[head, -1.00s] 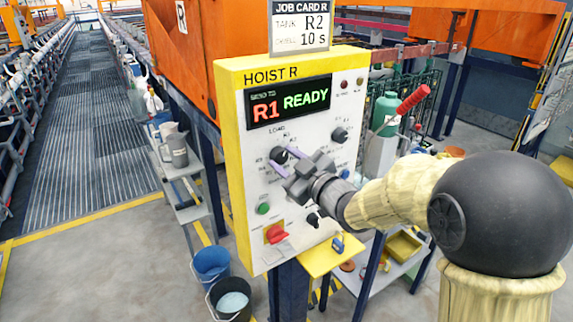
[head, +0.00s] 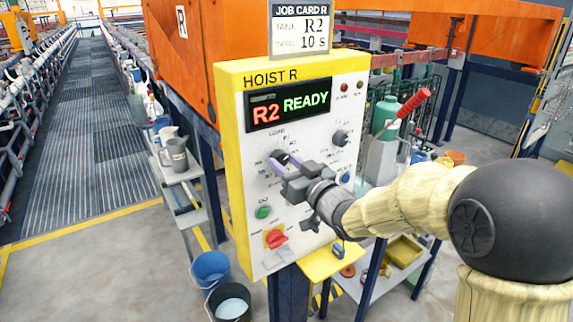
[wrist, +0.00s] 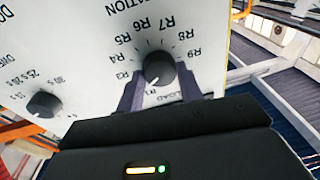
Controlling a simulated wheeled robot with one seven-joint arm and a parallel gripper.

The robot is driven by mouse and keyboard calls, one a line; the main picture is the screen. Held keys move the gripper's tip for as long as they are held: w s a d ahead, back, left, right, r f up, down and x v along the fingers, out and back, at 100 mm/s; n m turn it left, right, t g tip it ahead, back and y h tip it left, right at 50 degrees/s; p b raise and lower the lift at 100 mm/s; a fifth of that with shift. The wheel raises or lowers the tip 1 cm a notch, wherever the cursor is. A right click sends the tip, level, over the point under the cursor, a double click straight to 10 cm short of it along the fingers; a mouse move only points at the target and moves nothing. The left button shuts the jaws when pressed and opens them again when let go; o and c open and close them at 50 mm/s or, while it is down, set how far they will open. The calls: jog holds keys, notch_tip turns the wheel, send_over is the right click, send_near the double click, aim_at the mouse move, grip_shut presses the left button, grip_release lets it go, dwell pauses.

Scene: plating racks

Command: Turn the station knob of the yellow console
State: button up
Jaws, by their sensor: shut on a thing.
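The yellow console (head: 228,150) has a white face headed HOIST R, and its display (head: 288,105) reads R2 READY. The station knob (wrist: 159,69) is black and round, with a ring of R labels around it; in the head view (head: 279,157) it is partly covered by my gripper. My gripper (head: 283,163) is shut on this knob, with one purple-grey finger on each side in the wrist view (wrist: 159,90). The knob's white mark points to the lower left there. The fingers hide some labels, so the exact label is unclear.
A job card (head: 300,27) above reads tank R2, 10 s. The dwell knob (wrist: 44,104) sits apart from my fingers. A green button (head: 263,212) and a red switch (head: 276,239) are lower on the face. Buckets (head: 211,268) stand on the floor at left.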

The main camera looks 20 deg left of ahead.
jog(key=o, duration=1)
jog(key=b+v, duration=0.2)
jog(key=v, duration=1.5)
jog(key=shift+s+d+b, duration=0.15)
jog(key=shift+b, duration=0.15)
